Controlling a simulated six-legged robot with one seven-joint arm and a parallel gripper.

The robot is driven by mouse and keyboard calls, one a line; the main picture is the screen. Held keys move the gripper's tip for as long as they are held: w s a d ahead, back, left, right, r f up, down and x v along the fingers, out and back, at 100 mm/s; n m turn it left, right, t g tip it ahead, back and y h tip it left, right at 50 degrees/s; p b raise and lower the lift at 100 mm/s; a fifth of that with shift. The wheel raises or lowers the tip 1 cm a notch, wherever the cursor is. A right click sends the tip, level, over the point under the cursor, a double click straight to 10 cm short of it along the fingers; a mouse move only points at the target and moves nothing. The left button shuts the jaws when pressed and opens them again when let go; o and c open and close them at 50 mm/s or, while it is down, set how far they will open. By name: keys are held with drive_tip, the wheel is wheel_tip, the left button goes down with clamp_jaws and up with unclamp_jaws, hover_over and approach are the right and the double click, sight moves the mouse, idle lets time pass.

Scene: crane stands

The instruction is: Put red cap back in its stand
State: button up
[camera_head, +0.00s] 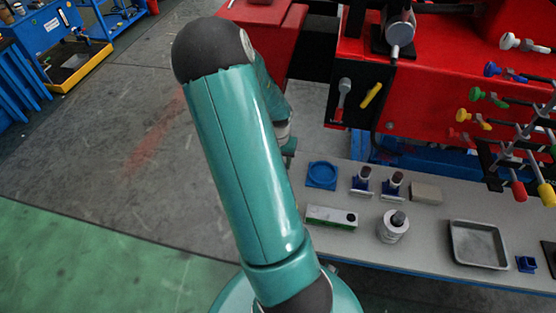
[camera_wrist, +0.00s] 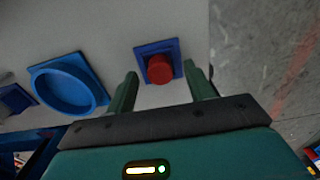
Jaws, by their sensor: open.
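In the wrist view a small round red cap (camera_wrist: 160,69) is at the middle of a square blue stand (camera_wrist: 170,48) on the grey tabletop. I cannot tell whether it is fully seated. My gripper (camera_wrist: 161,72) is open, one finger on each side of the cap as seen from the wrist. The fingers appear apart from the cap, and their height over the table is unclear. In the head view my arm hides the cap and its stand; only part of my wrist shows beside the arm.
A blue round dish on a square base (camera_wrist: 68,84) is beside the stand; it also shows in the head view (camera_head: 322,175). Blue-based posts (camera_head: 362,181), a grey cylinder (camera_head: 393,228) and a metal tray (camera_head: 479,244) stand further right. Red machinery (camera_head: 440,80) rises behind the table.

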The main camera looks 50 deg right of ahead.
drive_tip(key=shift+r, duration=2.5)
drive_tip(key=shift+r, duration=0.1)
wheel_tip(320, 180, up, 14)
